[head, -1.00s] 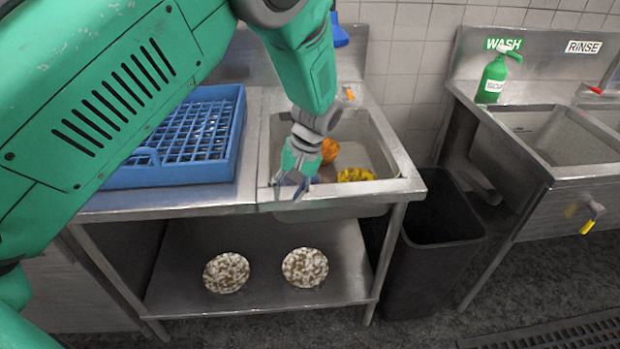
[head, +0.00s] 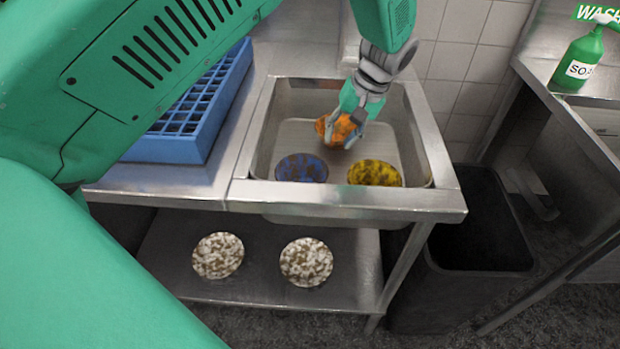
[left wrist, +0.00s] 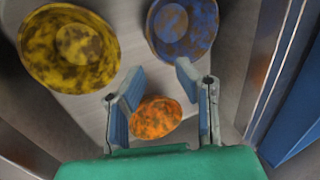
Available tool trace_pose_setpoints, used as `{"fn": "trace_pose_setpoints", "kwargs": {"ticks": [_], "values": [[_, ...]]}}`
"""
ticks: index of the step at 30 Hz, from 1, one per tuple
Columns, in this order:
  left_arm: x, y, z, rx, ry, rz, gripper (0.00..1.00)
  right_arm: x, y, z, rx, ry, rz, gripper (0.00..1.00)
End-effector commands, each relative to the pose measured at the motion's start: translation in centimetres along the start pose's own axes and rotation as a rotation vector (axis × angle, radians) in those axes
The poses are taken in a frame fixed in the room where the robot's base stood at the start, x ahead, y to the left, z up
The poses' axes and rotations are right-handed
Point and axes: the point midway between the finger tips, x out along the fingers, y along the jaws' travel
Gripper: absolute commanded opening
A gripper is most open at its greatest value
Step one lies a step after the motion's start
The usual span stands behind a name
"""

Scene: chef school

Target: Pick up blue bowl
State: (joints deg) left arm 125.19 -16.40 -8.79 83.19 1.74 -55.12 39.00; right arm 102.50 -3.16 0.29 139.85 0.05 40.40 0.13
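The blue bowl (head: 301,168), mottled with brown, lies in the sink basin at its front left. It also shows at the upper right of the left wrist view (left wrist: 183,30), beyond the fingertips and apart from them. My left gripper (head: 341,136) is over the back of the basin, behind the blue bowl in the head view. Its two fingers (left wrist: 158,88) are spread. An orange bowl (left wrist: 156,118) shows in the gap between them; I cannot tell whether it lies below or between them. The orange bowl (head: 336,128) is partly covered by the gripper in the head view.
A yellow bowl (head: 374,173) lies right of the blue one in the metal sink (head: 340,197). A blue rack (head: 175,150) stands left of the basin. Two speckled bowls (head: 218,256) (head: 306,262) sit on the lower shelf. A dark bin (head: 475,272) stands to the right.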

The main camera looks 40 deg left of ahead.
Motion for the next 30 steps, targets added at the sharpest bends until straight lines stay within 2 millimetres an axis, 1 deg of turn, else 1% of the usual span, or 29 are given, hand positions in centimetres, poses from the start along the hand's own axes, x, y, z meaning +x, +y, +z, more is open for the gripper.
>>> {"fn": "trace_pose_setpoints", "kwargs": {"ticks": [1,5,12,15,18,23,26,30], "values": [[0.5,0.4,0.1,0.002,0.001,-0.002,0.28,0.5,0.0,0.0,0.000,0.000,0.000,0.40],[1.7,0.6,0.3,0.002,0.000,-0.007,0.28,0.5,0.0,0.0,0.000,0.000,0.000,0.40],[6.5,0.5,0.2,0.001,-0.002,-0.006,0.28,0.7,0.0,0.0,0.001,0.000,0.001,0.40],[8.0,0.4,0.1,0.002,-0.002,-0.004,0.28,0.7,0.0,0.0,0.001,0.000,0.001,0.40],[8.8,0.3,-0.1,0.002,-0.001,-0.001,0.28,0.8,0.0,0.0,0.001,0.000,0.001,0.40],[9.6,0.3,0.0,0.002,-0.002,-0.001,0.28,0.8,0.0,0.0,0.000,0.000,0.000,0.40],[10.7,0.5,0.2,0.002,-0.002,-0.004,0.28,0.8,0.0,0.0,0.000,0.000,0.000,0.40],[12.8,0.7,0.3,0.002,-0.001,-0.006,0.28,0.8,0.0,0.0,0.000,0.000,0.000,0.40]]}}
